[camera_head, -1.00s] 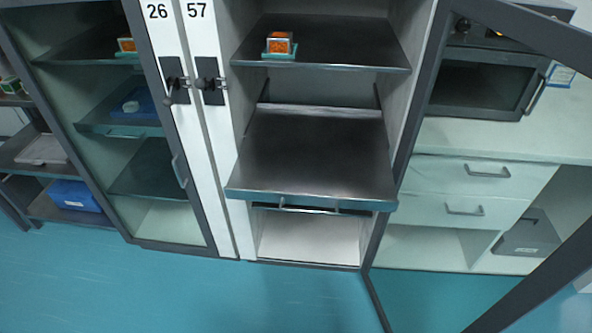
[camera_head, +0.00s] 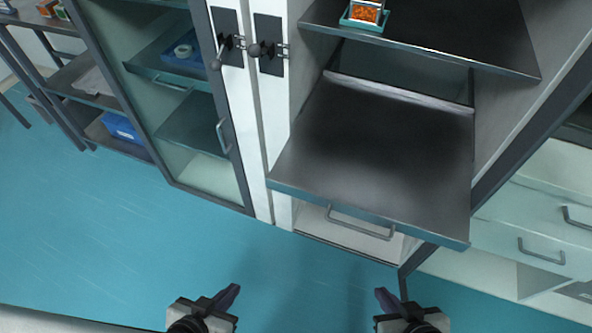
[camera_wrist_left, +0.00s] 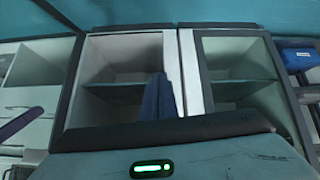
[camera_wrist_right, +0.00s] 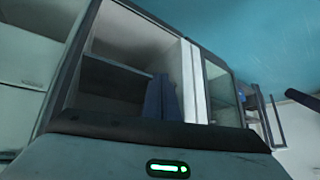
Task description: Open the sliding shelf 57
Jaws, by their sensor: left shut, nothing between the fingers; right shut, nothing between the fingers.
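The sliding shelf (camera_head: 385,150), a dark metal board, stands out past the front of the open cabinet in the head view. Its bar handle (camera_head: 362,225) hangs below the front edge. My left gripper (camera_head: 235,288) is shut and empty, in front of the shelf and to its left. My right gripper (camera_head: 381,293) is shut and empty, in front of and below the handle in the picture. Neither touches the shelf or handle. The closed fingers also show in the left wrist view (camera_wrist_left: 157,97) and right wrist view (camera_wrist_right: 162,98).
The cabinet's door is open on the right, its dark frame (camera_head: 535,120) slanting down. An orange-filled box (camera_head: 366,12) sits on the upper shelf (camera_head: 450,32). The left-hand cabinet's glass door (camera_head: 196,140) is closed. The blue floor (camera_head: 110,235) is clear in front.

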